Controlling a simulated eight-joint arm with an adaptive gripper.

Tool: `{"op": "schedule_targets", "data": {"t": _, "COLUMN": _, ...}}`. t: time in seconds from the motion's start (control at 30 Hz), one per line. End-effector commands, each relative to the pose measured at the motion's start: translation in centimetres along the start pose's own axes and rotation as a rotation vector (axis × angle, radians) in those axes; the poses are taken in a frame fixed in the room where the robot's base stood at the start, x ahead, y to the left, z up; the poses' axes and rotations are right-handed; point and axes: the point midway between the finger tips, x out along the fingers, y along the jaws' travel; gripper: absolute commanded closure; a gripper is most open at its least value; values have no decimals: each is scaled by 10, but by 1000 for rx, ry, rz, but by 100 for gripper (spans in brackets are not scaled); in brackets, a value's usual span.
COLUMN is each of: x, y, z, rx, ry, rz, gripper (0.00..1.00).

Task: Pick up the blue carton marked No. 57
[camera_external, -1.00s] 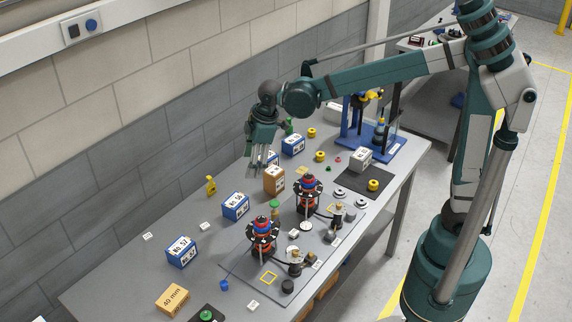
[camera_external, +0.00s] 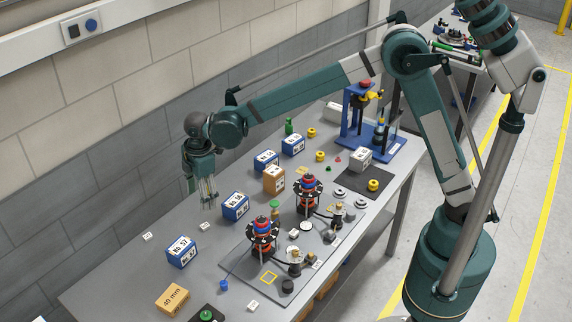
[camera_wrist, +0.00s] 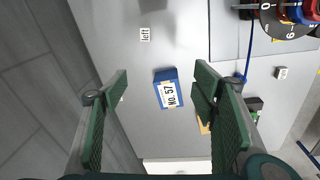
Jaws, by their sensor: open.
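The blue carton marked No. 57 (camera_external: 182,252) sits on the grey bench near the wall, left of centre, with its white label up. In the wrist view the carton (camera_wrist: 168,92) lies between my fingers in the picture, its label legible. My gripper (camera_external: 208,198) is open and empty. It points down above the bench, behind and to the right of the carton in the external view. In the wrist view my gripper (camera_wrist: 162,76) shows its two green fingers spread wide, with the carton apparently still some way below them.
Another blue carton (camera_external: 235,206) stands to the right of No. 57, and a tan 40 mm box (camera_external: 172,299) stands in front. The chassis plate (camera_external: 245,268) carries two red-and-black assemblies. A small "left" tag (camera_wrist: 145,34) lies on bare bench.

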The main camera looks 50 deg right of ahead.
Motion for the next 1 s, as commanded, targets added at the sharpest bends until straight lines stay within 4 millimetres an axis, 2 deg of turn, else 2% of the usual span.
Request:
{"op": "schedule_targets", "data": {"t": 0.03, "x": 5, "y": 0, "z": -11, "rx": -22, "ry": -4, "rz": -6, "gripper": 41}}
{"op": "schedule_targets", "data": {"t": 0.3, "x": 41, "y": -7, "z": -62, "rx": -140, "ry": -30, "rz": -44, "gripper": 41}}
{"op": "schedule_targets", "data": {"t": 0.53, "x": 71, "y": -16, "z": -98, "rx": -229, "ry": -48, "rz": -72, "gripper": 41}}
{"op": "schedule_targets", "data": {"t": 0.73, "x": 85, "y": -21, "z": -113, "rx": -269, "ry": -56, "rz": -84, "gripper": 41}}
{"op": "schedule_targets", "data": {"t": 1.0, "x": 88, "y": -22, "z": -116, "rx": -276, "ry": -58, "rz": -87, "gripper": 41}}
